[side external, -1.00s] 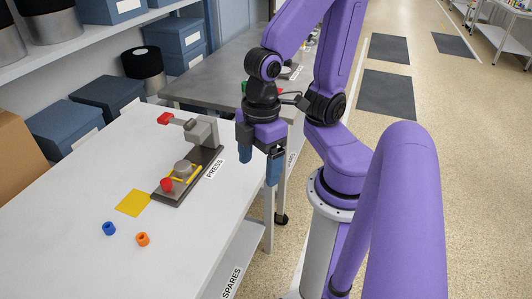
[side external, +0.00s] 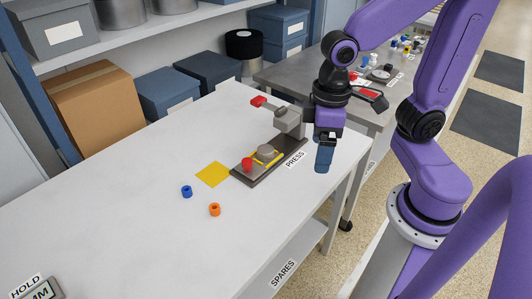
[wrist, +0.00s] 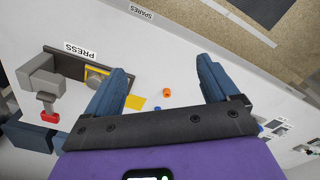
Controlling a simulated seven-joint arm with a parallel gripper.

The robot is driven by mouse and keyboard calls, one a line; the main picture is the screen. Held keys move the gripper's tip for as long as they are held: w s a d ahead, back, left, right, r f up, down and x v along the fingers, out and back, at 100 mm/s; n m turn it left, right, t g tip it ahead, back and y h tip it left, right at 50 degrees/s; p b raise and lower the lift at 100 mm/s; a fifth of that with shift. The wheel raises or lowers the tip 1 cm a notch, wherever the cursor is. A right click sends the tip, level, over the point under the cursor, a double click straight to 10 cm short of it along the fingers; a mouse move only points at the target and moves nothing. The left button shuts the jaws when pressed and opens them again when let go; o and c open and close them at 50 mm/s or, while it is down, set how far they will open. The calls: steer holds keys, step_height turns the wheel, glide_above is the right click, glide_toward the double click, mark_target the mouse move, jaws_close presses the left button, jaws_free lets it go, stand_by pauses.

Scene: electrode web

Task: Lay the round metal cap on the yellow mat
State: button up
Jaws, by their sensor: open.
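A grey round metal piece, which looks like the cap (side external: 266,153), sits on the dark base of the press (side external: 250,173), beside yellow strips. It also shows in the wrist view (wrist: 95,77). The yellow mat (side external: 213,174) lies flat and bare on the white table, just left of the press base; the wrist view shows it too (wrist: 135,102). My gripper (side external: 324,163) is raised to the right of the press, near the table edge, fingers downward. In the wrist view its fingers (wrist: 160,72) are wide apart with nothing between them.
A red knob (side external: 247,164) stands at the near end of the press base, and a red-ended lever (side external: 258,102) sticks out above.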

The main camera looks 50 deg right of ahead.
steer(key=w+m, duration=0.6)
steer(key=w, duration=0.2)
steer(key=m, duration=1.7)
glide_above(265, 149)
step_height(265, 149, down, 4)
step_height(265, 149, down, 12)
steer(key=shift+d+r, duration=0.1)
steer(key=shift+d, duration=0.05)
steer(key=shift+s+f, duration=0.1)
steer(key=shift+f, duration=2.5)
steer(key=c, duration=1.3)
steer(key=shift+r, duration=0.1)
